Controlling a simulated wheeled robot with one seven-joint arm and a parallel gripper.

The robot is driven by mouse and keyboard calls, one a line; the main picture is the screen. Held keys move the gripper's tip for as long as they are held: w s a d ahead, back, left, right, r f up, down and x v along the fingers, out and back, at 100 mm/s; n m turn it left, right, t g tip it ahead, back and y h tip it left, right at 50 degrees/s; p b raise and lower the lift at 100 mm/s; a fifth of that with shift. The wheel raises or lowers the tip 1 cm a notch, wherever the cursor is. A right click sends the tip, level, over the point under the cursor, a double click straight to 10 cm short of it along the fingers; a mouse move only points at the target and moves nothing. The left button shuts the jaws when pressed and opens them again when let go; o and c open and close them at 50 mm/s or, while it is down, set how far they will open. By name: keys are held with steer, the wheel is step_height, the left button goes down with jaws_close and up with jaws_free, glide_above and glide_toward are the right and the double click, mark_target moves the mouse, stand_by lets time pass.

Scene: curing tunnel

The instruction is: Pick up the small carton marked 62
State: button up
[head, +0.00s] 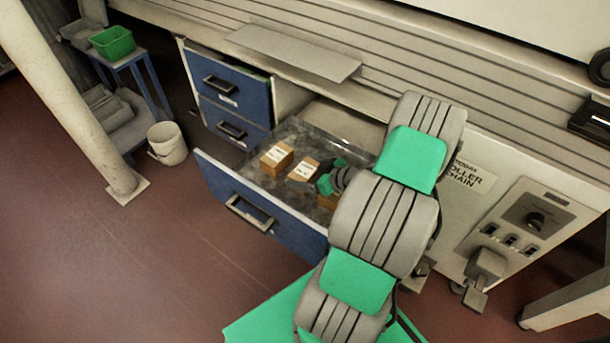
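Small brown cartons lie in the pulled-out blue drawer (219,182). One carton (276,159) with a white label is at the left. Another labelled carton (303,170) lies just right of it. A third brown carton (328,201) shows in part below my gripper. The labels are too small to read, so I cannot tell which is marked 62. My gripper (325,185) is low inside the drawer, close to the right of the middle carton and over the third one. My own arm covers much of it and the drawer's right side. Its finger opening is not clear.
Two shut blue drawers (230,88) are at the left of the open one. A grey shelf plate (292,52) juts out above. A switch panel (530,215) is at the right. A white bucket (167,143) and a pale post (70,100) stand at the left; open floor lies in front.

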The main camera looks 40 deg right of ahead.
steer(key=c, duration=0.9)
